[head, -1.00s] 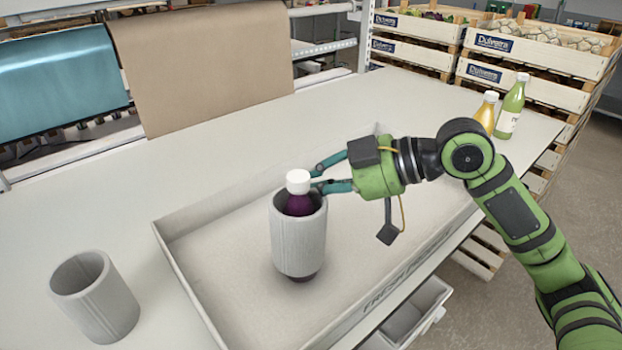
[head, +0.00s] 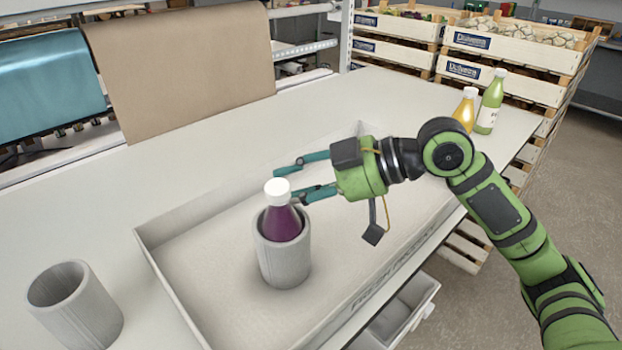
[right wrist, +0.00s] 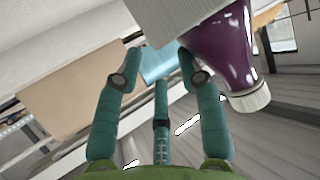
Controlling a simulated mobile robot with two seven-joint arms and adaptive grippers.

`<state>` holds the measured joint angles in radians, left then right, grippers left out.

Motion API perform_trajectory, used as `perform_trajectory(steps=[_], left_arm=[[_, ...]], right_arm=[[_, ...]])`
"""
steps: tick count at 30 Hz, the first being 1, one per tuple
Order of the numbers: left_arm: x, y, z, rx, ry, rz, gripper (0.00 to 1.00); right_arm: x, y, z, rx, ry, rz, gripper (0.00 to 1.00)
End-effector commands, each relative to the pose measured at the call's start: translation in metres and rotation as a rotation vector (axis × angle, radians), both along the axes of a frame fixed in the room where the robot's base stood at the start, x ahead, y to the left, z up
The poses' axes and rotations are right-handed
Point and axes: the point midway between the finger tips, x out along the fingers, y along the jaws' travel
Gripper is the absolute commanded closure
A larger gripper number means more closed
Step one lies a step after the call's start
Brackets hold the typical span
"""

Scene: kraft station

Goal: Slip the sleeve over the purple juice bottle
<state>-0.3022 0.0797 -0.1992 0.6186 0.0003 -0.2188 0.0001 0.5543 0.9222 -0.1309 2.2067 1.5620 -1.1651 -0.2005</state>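The purple juice bottle (head: 280,222) with a white cap stands upright in the tray (head: 190,263). A grey ribbed sleeve (head: 284,264) is around its lower part, seemingly down at the tray floor; the neck and shoulder show above the rim. My right gripper (head: 289,180) is open beside the bottle's neck, its fingers spread and nothing between them. The right wrist view shows the open fingers (right wrist: 155,62), with the purple bottle (right wrist: 222,55) and grey sleeve (right wrist: 172,18) just beyond. Whether a fingertip touches the bottle is unclear. My left gripper is not in view.
A second, empty grey sleeve (head: 75,306) stands on the table left of the tray. A yellow bottle (head: 464,112) and a green bottle (head: 489,104) stand at the table's far right. Wooden crates (head: 505,66) are behind. Paper rolls hang at the back left.

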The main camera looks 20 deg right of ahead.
Motion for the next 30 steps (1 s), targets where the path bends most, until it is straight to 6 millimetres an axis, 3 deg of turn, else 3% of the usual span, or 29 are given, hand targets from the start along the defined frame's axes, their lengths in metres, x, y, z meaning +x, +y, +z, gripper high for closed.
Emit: perform_trajectory(steps=[18, 30], left_arm=[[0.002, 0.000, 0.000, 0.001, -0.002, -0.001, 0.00], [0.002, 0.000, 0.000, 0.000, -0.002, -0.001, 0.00]], right_arm=[[-0.049, -0.075, 0.042, 0.000, 0.000, -0.002, 0.61], [-0.059, -0.089, 0.051, 0.000, -0.001, 0.000, 0.61]])
